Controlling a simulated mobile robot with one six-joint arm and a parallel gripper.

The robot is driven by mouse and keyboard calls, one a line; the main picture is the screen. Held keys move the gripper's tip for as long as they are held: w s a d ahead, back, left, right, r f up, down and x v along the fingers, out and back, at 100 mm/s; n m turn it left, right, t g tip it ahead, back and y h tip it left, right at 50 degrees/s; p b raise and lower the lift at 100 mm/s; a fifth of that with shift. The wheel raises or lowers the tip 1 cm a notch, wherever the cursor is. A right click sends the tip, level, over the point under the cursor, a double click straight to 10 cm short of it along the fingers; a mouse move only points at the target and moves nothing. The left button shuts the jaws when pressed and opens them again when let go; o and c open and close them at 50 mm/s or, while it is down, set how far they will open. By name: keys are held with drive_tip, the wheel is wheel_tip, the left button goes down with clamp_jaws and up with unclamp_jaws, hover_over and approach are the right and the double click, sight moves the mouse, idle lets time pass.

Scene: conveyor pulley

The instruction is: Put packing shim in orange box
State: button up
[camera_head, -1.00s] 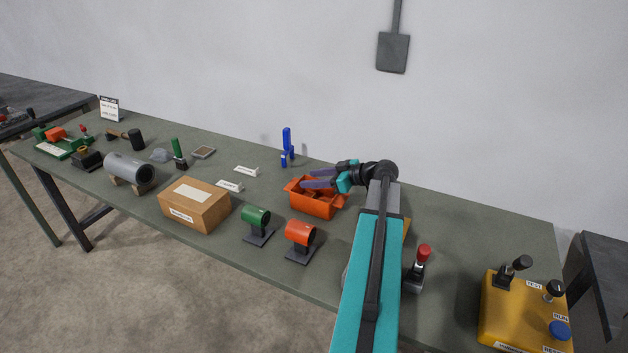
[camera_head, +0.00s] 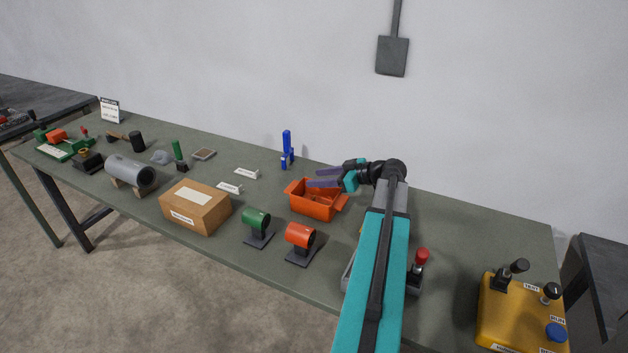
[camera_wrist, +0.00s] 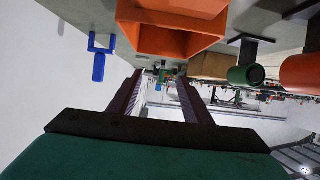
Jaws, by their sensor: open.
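The orange box (camera_head: 316,207) stands open-topped near the middle of the table; it also shows at the top of the wrist view (camera_wrist: 170,42). My gripper (camera_head: 313,178) is open, its two dark fingers pointing left at the box's rear side, apparently above the table. In the wrist view, the space between my fingertips (camera_wrist: 160,75) holds nothing. I cannot pick out the packing shim with certainty in either view. The inside of the box shows only partly, and I cannot tell whether anything small lies in it.
A blue upright part (camera_head: 287,150) stands behind the box. Green (camera_head: 257,222) and orange (camera_head: 300,237) rollers on stands are in front, with a cardboard box (camera_head: 196,208) to their left. A yellow control box (camera_head: 522,312) is at right. The table's back right is clear.

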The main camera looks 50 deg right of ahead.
drive_tip(key=b+v, duration=0.1)
drive_tip(key=v, duration=0.8)
drive_tip(key=shift+s+b, duration=0.25)
drive_tip(key=shift+b, duration=0.15)
drive_tip(key=shift+r, duration=0.15)
